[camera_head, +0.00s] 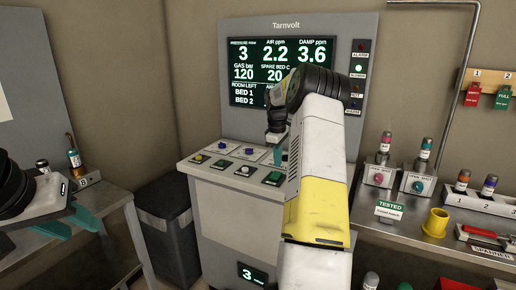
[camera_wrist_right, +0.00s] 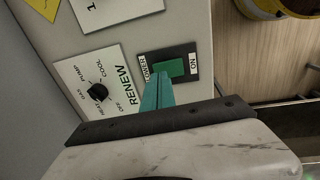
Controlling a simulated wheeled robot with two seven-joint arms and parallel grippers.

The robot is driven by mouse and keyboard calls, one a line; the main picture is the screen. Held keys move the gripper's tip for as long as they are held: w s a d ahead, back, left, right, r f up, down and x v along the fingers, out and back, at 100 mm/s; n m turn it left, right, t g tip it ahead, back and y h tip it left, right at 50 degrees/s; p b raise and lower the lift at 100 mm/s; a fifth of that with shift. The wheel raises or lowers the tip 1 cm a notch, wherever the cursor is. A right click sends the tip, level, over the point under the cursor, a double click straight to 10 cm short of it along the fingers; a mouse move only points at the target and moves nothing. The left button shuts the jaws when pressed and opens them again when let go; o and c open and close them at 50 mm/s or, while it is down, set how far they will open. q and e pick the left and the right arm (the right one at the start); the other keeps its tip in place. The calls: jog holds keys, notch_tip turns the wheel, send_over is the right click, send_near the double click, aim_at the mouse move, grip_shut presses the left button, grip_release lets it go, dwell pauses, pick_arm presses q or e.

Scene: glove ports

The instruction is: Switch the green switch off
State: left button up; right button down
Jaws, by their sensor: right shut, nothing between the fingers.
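The green switch (camera_wrist_right: 175,67) is a green rocker on a black plate marked ON at its right end in the right wrist view. It also shows near the front right of the console top in the head view (camera_head: 273,178). My right gripper (camera_wrist_right: 157,77) is shut and empty; its teal fingertips overlap the switch's left end in the wrist view. I cannot tell whether they touch it. In the head view my right arm partly hides the console there. My left gripper (camera_head: 83,224) is open and empty at the left, over the side table, away from the console.
A black dial (camera_wrist_right: 98,92) on a white plate is beside the switch. The console (camera_head: 230,205) carries several other controls and a dark display (camera_head: 270,68) behind. A bin (camera_head: 170,235) stands left. A yellow cup (camera_head: 435,222) and port blocks are on the right bench.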

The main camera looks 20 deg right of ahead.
aim_at(278, 174)
jog(key=shift+w+d+f, duration=0.15)
jog(key=shift+f, duration=1.6)
jog(key=shift+f, duration=0.25)
jog(key=shift+s+a+r, duration=0.2)
jog(key=shift+s+a, duration=0.25)
jog(key=shift+a, duration=0.1)
